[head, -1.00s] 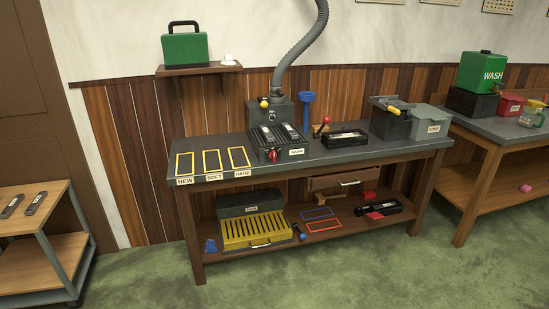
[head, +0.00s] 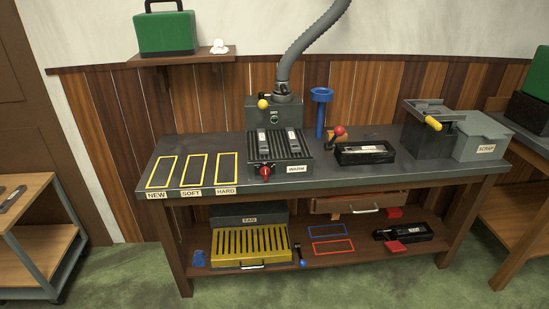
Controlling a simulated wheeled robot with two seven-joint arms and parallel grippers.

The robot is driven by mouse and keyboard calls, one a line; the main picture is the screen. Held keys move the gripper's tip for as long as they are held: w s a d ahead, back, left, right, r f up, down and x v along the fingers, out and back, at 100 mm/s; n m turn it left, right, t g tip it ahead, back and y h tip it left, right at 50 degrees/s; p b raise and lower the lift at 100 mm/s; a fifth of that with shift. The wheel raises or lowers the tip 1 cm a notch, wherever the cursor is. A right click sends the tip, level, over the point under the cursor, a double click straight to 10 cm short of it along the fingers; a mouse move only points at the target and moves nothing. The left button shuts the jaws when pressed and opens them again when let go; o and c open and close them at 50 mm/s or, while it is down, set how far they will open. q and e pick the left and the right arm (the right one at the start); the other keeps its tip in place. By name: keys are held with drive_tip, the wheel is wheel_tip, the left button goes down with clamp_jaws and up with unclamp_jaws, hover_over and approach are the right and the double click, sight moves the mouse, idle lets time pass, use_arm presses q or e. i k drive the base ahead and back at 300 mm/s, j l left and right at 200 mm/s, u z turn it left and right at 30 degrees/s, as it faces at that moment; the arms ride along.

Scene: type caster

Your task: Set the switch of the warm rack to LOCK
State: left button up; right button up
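A dark ribbed rack (head: 262,153) stands on the workbench, with two grey bars lying on its top. A red knob (head: 265,171) is on its front face, beside a small white label (head: 297,169) whose lettering is too small to read surely; this looks like the warm rack. Behind it is a grey box (head: 258,115) with a yellow ball and a small green spot, joined to a grey hose. I cannot read any switch position. Neither of my grippers is in view.
The workbench (head: 375,175) carries yellow-outlined spaces marked NEW, SOFT and HARD, a black device with a red-ball lever (head: 339,131), a blue stand (head: 321,108) and a SCRAP bin (head: 482,139). A yellow slotted tray (head: 250,242) sits below. Green floor (head: 340,289) in front is clear.

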sight(264, 170)
drive_tip(key=i+l+u, duration=0.1)
drive_tip(key=i+l, duration=0.25)
drive_tip(key=i+l+u, duration=0.1)
drive_tip(key=i+l, duration=0.25)
drive_tip(key=l, duration=0.2)
drive_tip(key=i+l+u, duration=0.1)
drive_tip(key=i+l, duration=0.2)
drive_tip(key=l, duration=0.15)
